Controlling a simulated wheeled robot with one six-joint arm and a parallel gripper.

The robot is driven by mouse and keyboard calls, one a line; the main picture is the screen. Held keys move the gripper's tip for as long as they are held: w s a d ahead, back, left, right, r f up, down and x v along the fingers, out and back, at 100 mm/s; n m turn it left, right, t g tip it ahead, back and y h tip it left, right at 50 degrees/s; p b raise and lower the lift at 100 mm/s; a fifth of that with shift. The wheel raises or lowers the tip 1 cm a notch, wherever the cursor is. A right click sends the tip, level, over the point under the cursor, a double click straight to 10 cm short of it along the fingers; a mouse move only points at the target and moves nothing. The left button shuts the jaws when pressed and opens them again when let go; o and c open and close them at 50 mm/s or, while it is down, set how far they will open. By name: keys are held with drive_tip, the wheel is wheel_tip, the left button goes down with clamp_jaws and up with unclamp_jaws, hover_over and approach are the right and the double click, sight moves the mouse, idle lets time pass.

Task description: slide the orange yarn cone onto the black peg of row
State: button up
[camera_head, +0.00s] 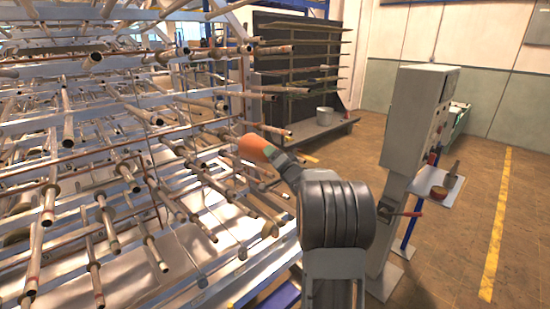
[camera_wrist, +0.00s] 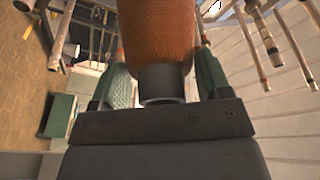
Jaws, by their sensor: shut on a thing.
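The orange yarn cone (camera_head: 257,150) is held at the end of my arm, in front of the rack in the camera_head view. In the wrist view the cone (camera_wrist: 157,40) fills the top middle, with its dark base collar and pale rim towards the palm. My gripper (camera_wrist: 158,85) has a green finger on each side of the collar and is shut on the cone. In the camera_head view my gripper (camera_head: 283,160) is small and partly hidden by my wrist. Many pegs stick out of the rack; I cannot tell which one is the black peg.
The metal rack (camera_head: 120,150) with several rows of protruding pegs fills the left. A grey control cabinet (camera_head: 415,125) with a small shelf (camera_head: 437,187) stands at the right. A dark shelf rack (camera_head: 300,60) and a bucket (camera_head: 324,116) stand behind. Floor is open at far right.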

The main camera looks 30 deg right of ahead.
drive_tip(key=shift+w, duration=0.2)
idle(0.5)
drive_tip(key=shift+w+a+f, duration=0.1)
drive_tip(key=shift+w+a, duration=0.15)
drive_tip(key=shift+w, duration=0.9)
drive_tip(key=shift+w+a+f, duration=0.1)
drive_tip(key=shift+w+a, duration=0.1)
drive_tip(key=shift+w, duration=0.9)
drive_tip(key=shift+w+r+p, duration=0.1)
drive_tip(key=shift+w+p, duration=0.05)
drive_tip(key=shift+p, duration=0.25)
idle(0.4)
drive_tip(key=shift+w+a+f+p, duration=0.15)
drive_tip(key=shift+w+a+p, duration=0.05)
drive_tip(key=shift+w, duration=0.95)
drive_tip(key=shift+w+a+f+p, duration=0.1)
drive_tip(key=shift+w+a+p, duration=0.1)
drive_tip(key=shift+w, duration=1.1)
drive_tip(key=shift+w+a+f+p, duration=0.1)
drive_tip(key=shift+w+a+p, duration=0.1)
drive_tip(key=shift+w, duration=0.55)
drive_tip(key=shift+w+a+f+p, duration=0.1)
drive_tip(key=shift+w+p, duration=0.1)
drive_tip(key=shift+w, duration=0.55)
drive_tip(key=shift+w+a+p, duration=0.15)
drive_tip(key=shift+w+p, duration=0.05)
drive_tip(key=shift+w, duration=0.75)
